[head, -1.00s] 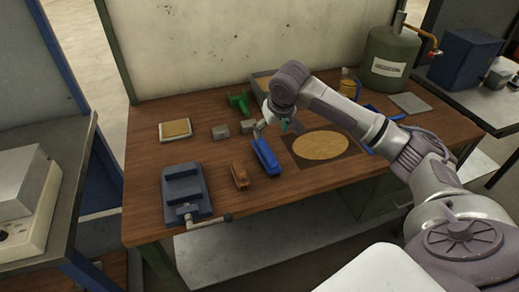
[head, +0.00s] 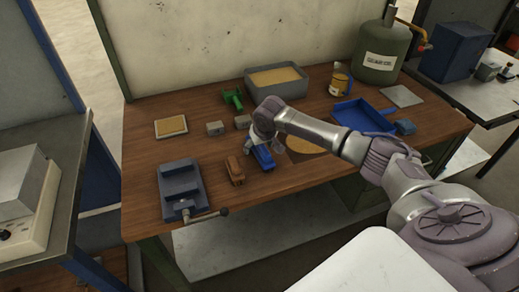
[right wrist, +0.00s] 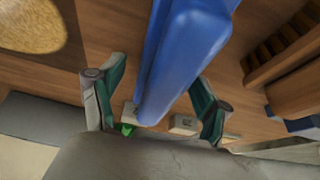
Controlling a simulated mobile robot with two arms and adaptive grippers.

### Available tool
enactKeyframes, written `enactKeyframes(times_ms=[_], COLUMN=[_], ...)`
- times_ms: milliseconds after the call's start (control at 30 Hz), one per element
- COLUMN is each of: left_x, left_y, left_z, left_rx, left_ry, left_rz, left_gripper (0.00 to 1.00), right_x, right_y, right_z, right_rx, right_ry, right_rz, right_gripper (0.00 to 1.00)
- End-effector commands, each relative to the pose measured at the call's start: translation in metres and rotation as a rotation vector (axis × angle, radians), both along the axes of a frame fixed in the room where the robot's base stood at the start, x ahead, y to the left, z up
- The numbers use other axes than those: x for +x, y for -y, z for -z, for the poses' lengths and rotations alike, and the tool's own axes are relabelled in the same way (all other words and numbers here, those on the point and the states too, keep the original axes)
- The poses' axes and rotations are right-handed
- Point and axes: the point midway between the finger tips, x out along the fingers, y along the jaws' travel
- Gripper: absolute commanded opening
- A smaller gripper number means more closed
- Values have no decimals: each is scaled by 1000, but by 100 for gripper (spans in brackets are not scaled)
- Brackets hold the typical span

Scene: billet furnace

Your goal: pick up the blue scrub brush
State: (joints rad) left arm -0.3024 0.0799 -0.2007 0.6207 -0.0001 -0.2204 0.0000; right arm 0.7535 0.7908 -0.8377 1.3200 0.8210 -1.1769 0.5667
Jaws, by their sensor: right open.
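The blue scrub brush (head: 263,158) lies on the wooden bench, partly hidden under my right gripper (head: 270,146) in the head view. In the right wrist view the long blue brush (right wrist: 185,55) runs between the two spread fingers of my right gripper (right wrist: 158,88). The fingers are open, one on each side of the brush, and are not closed on it. Whether either finger touches it I cannot tell. My left gripper is not in view.
A brown brush (head: 236,170) lies close left of the blue one, with a blue-grey vise (head: 180,178) further left. Small grey blocks (head: 215,128) and a green object (head: 233,98) lie behind. A round tan patch (head: 305,146) is to the right, and a blue dustpan (head: 360,115) beyond.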

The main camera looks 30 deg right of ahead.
Motion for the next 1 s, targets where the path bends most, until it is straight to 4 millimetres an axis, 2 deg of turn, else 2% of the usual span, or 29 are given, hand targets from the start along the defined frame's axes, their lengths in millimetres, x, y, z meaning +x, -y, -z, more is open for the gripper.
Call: enactKeyframes(times_ms=[167, 500, 600, 867, 1000], left_x=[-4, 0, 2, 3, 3], left_y=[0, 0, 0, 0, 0], left_z=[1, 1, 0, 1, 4], left_rx=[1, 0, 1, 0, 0], left_ry=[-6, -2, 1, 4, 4], left_rz=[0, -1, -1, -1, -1], left_gripper=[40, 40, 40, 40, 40], right_x=[0, 0, 0, 0, 1], right_y=[0, 0, 0, 0, 0], right_z=[0, 0, -1, -2, -11], right_rx=[0, 0, 1, 1, 1], right_ry=[1, 0, 1, 2, 4], right_rz=[0, 0, 0, 0, -1], right_gripper=[76, 19, 6, 6, 6])
